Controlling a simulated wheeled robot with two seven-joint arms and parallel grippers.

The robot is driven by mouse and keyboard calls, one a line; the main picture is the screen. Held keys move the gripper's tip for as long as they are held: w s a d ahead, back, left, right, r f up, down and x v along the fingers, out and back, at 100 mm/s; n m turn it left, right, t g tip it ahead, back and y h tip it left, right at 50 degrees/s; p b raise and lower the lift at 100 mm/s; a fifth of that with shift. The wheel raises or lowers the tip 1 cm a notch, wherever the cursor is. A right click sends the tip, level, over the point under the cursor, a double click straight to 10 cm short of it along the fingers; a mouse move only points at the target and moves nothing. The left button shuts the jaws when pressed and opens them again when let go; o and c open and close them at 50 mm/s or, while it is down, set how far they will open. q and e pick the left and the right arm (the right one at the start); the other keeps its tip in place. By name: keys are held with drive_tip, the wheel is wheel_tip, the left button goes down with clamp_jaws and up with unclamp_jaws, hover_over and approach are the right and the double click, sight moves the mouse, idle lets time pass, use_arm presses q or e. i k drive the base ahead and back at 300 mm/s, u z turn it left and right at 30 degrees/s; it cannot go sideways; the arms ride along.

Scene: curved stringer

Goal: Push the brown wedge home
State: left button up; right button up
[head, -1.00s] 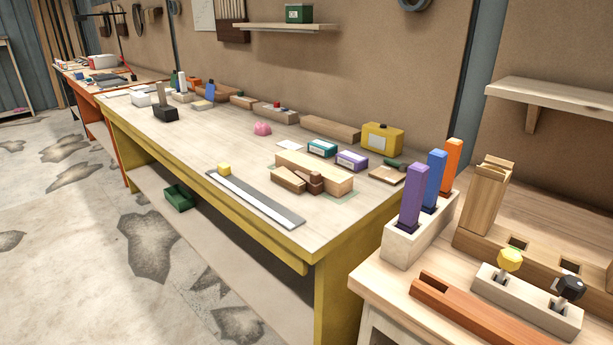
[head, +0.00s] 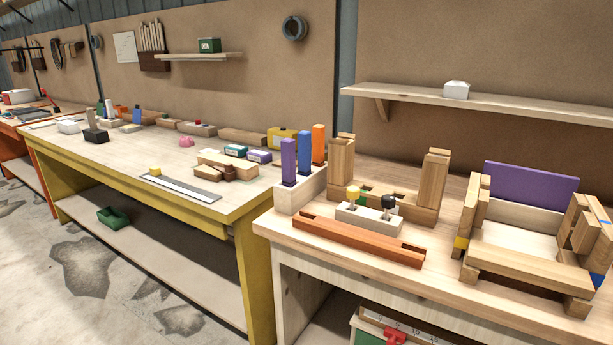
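Neither of my grippers is in view. Small dark-brown pieces (head: 229,172) lie against a pale wood block (head: 228,158) on the yellow-legged bench; I cannot tell whether one is the brown wedge. On the nearer bench, a wooden frame assembly (head: 515,268) stands at the right, with upright posts, a front bar and a purple panel (head: 530,191) at its back. A wooden base with two upright posts (head: 435,180) stands left of it. No wedge can be made out for certain in either assembly.
A white block with yellow and black knobs (head: 369,217) and a reddish-brown grooved bar (head: 358,239) lie on the near bench (head: 300,233). Purple, blue and orange upright bars (head: 304,156) stand in a pale holder at its left. A shelf (head: 500,104) hangs above.

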sight(229, 174)
drive_tip(key=u, duration=0.95)
drive_tip(key=i, duration=1.05)
